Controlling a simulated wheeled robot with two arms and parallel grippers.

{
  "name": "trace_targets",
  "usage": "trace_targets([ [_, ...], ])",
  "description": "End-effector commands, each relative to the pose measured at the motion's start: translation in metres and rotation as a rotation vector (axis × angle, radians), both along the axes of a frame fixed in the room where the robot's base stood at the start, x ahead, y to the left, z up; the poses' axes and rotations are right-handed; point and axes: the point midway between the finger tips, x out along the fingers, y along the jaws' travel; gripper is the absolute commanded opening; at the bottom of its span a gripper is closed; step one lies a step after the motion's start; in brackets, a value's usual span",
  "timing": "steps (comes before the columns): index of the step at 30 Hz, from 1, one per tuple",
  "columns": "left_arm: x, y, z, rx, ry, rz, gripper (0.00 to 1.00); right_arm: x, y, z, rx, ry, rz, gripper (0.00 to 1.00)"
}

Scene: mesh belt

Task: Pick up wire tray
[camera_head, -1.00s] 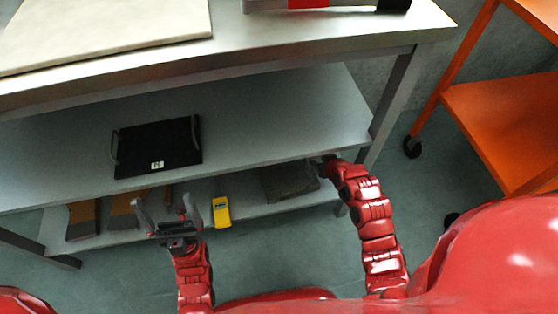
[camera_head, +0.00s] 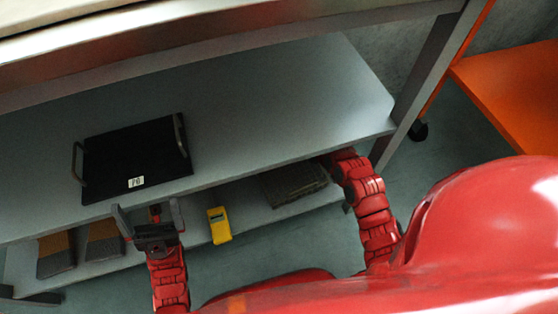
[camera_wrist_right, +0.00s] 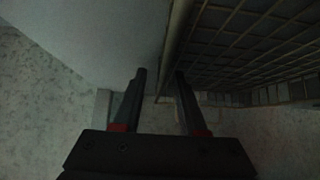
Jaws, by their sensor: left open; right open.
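The wire tray is a dark mesh tray (camera_head: 292,184) on the low shelf, partly hidden under the shelf above. In the right wrist view its wire grid (camera_wrist_right: 255,45) fills the upper right, with a pale rim bar along its left side. My right gripper (camera_wrist_right: 161,75) is open; the rim bar appears between its two fingertips in the picture, and I cannot tell whether they touch. In the head view the right gripper is hidden beneath the shelf edge. My left gripper (camera_head: 148,211) is open and empty in front of the shelves.
A black tray with two handles (camera_head: 136,158) lies on the middle shelf (camera_head: 270,110). A yellow device (camera_head: 219,225) and brushes (camera_head: 104,240) lie on the low shelf. A table leg (camera_head: 425,85) stands right of my right arm, with an orange cart (camera_head: 515,95) beyond.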

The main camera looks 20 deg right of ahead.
Motion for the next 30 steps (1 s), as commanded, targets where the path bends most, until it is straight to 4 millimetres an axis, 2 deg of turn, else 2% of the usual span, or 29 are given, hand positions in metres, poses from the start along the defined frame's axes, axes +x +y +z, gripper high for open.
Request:
trace_targets([
  [3, -0.0001, 0.0, 0.0012, -0.001, 0.0, 0.0, 0.98, -0.0002, 0.0001, 0.0013, 0.0, 0.0, 0.0, 0.39],
  [9, 0.0, 0.0001, 0.0013, -0.001, 0.001, 0.0, 0.98, 0.0, 0.0001, 0.0013, 0.0, 0.0, 0.0, 0.03],
  [10, 0.0, 0.0001, 0.0013, -0.001, 0.001, 0.0, 0.98, 0.0, 0.0002, 0.0014, 0.0, 0.0, 0.0, 0.0],
  [30, 0.0001, 0.0002, 0.0013, -0.001, 0.001, 0.0, 0.98, 0.0002, 0.0002, 0.0015, 0.0, -0.001, 0.0, 0.0],
])
